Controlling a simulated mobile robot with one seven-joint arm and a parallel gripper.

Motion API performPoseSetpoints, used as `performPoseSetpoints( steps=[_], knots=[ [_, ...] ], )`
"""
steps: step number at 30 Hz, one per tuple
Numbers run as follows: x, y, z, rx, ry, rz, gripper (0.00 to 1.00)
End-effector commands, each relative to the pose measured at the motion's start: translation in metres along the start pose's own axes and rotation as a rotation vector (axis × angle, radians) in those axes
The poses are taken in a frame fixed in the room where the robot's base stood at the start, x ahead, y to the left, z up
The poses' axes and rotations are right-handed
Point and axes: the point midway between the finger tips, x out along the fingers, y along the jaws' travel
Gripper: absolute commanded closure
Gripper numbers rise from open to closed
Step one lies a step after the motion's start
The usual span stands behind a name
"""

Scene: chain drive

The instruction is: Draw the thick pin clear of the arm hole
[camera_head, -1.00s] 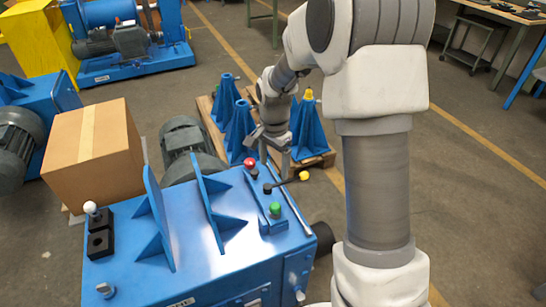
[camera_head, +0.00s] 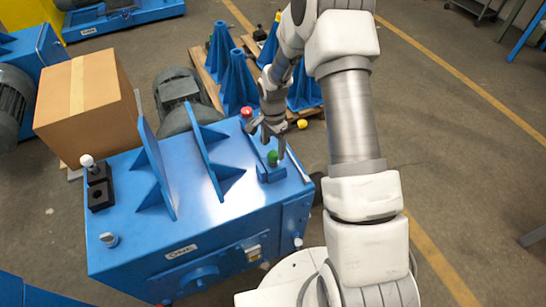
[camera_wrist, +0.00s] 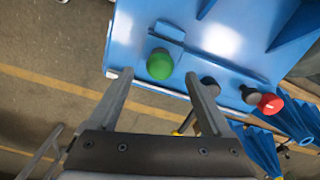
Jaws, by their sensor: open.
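My gripper (camera_head: 265,143) is open and empty over the right part of the blue machine housing (camera_head: 225,225). A green-headed pin (camera_head: 272,158) stands at a small blue bracket there. In the wrist view its green head (camera_wrist: 160,65) shows between and just beyond my fingertips, apart from both. A red-headed pin (camera_head: 247,112) stands behind; it also shows at the right in the wrist view (camera_wrist: 270,103). A black round part (camera_wrist: 210,86) sits beside my right finger in that view. I cannot tell which pin is the thick one; the holes are hidden.
Two upright blue ribbed plates (camera_head: 155,165) (camera_head: 208,155) stand left of my gripper. A black block (camera_head: 100,190) with a white knob is at the housing's left edge. A cardboard box (camera_head: 85,105), a grey motor (camera_head: 180,95) and blue stands (camera_head: 237,80) lie behind.

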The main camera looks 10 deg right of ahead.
Motion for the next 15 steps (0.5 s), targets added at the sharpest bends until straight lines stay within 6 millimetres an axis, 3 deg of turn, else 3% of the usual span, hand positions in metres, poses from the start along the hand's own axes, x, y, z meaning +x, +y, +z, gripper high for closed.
performPoseSetpoints(
  steps=[6,15],
  knots=[
    [0.039,0.001,0.001,-0.001,-0.002,0.003,0.17],
    [0.059,0.000,0.000,0.000,0.000,0.000,0.17]
  ],
)
